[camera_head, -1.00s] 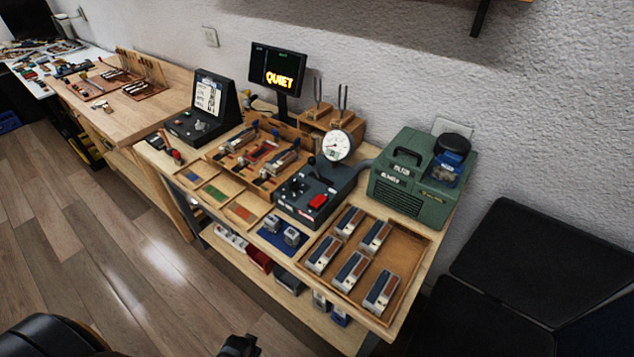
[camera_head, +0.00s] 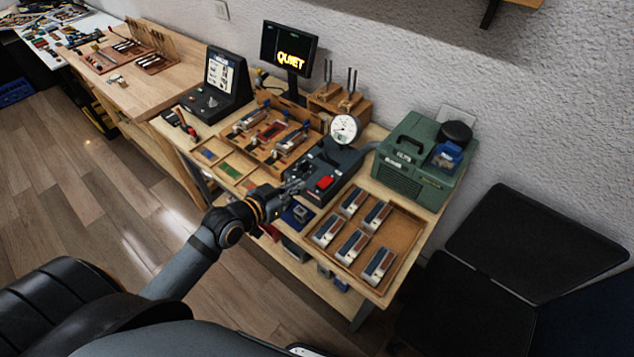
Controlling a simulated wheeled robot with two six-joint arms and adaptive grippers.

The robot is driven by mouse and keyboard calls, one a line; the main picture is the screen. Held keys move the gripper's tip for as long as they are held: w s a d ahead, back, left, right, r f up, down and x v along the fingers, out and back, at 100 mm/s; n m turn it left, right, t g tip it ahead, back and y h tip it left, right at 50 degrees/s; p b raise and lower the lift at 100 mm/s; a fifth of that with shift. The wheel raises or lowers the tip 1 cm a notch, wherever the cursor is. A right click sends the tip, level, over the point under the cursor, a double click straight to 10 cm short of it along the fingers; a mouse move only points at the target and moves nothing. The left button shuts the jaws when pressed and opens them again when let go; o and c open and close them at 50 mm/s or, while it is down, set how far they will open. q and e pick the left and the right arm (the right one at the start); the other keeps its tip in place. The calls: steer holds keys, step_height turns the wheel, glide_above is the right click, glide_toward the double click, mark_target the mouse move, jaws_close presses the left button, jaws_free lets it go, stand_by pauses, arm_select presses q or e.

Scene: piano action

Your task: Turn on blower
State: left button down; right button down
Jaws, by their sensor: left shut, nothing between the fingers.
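The green blower box (camera_head: 416,160) stands at the back right of the bench, with a black handle, a black round cap and a blue part on top. A hose runs from it toward a dark control box (camera_head: 324,170) with a red switch (camera_head: 325,182) on its top and a round white gauge (camera_head: 344,129) behind. My left gripper (camera_head: 298,186) is shut and empty, at the front left edge of the control box. It looks close to the box; I cannot tell whether it touches. My right gripper is out of view.
A wooden tray (camera_head: 408,262) with several metal-and-wood blocks lies at the front right of the bench. A monitor reading "QUIET" (camera_head: 289,48), a dark console (camera_head: 217,90) and a wooden fixture (camera_head: 262,135) stand to the left. Black chairs (camera_head: 535,240) are at right.

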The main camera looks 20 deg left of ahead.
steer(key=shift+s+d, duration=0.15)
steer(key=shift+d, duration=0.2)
arm_select(q)
glide_above(317, 192)
step_height(317, 192, down, 3)
steer(key=shift+s+r, duration=0.1)
steer(key=f, duration=0.3)
steer(key=shift+w+f+p, duration=0.25)
steer(key=shift+f+p, duration=0.1)
steer(key=shift+f, duration=0.05)
steer(key=shift+s+f, duration=0.15)
steer(key=shift+f, duration=0.3)
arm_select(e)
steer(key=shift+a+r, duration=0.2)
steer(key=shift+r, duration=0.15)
arm_select(q)
steer(key=shift+f, duration=0.1)
